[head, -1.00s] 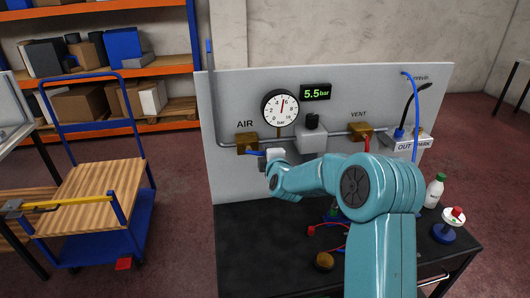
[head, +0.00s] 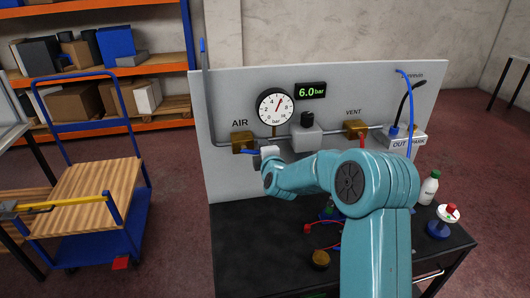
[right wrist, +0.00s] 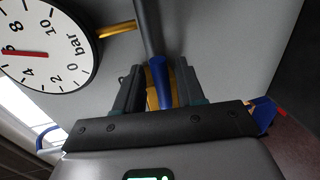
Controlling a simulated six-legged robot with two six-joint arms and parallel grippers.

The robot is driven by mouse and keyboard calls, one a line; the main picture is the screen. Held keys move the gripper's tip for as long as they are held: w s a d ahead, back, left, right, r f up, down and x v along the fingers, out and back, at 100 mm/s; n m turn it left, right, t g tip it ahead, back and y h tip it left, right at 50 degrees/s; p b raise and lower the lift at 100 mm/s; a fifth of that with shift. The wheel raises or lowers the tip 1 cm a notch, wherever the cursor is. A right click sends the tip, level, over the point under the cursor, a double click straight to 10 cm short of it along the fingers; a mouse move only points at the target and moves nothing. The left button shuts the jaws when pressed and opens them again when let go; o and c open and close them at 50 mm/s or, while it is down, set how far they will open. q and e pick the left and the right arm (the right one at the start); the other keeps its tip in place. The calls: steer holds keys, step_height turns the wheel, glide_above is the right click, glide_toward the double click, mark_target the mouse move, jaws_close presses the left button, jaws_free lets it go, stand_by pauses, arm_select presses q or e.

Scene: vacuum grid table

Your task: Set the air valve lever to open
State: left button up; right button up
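The air valve (head: 243,142) is a brass block under the AIR label, on the left of the grey panel. Its blue lever (head: 251,152) points right, roughly along the pipe. My right gripper (head: 262,155) is at the lever, partly hidden by my own arm. In the right wrist view, the two dark fingers of my right gripper (right wrist: 159,92) stand on either side of the blue lever (right wrist: 161,75). Narrow strips of brass show between them, so the gripper looks open around it. The gauge (head: 275,105) and display (head: 311,90) are lit; the display reads 6.0 bar. My left gripper is not in view.
A brass vent valve (head: 357,127) with a red lever sits to the right on the panel. The black tabletop (head: 250,235) holds a red cable, a brass knob (head: 320,259), a bottle (head: 429,188) and a blue-and-white stand (head: 441,221). A blue trolley (head: 105,215) stands left.

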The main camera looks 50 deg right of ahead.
steer(key=b+v, duration=0.3)
steer(key=v, duration=1.3)
steer(key=shift+s, duration=0.15)
steer(key=shift+a+f, duration=0.1)
steer(key=shift+a, duration=0.05)
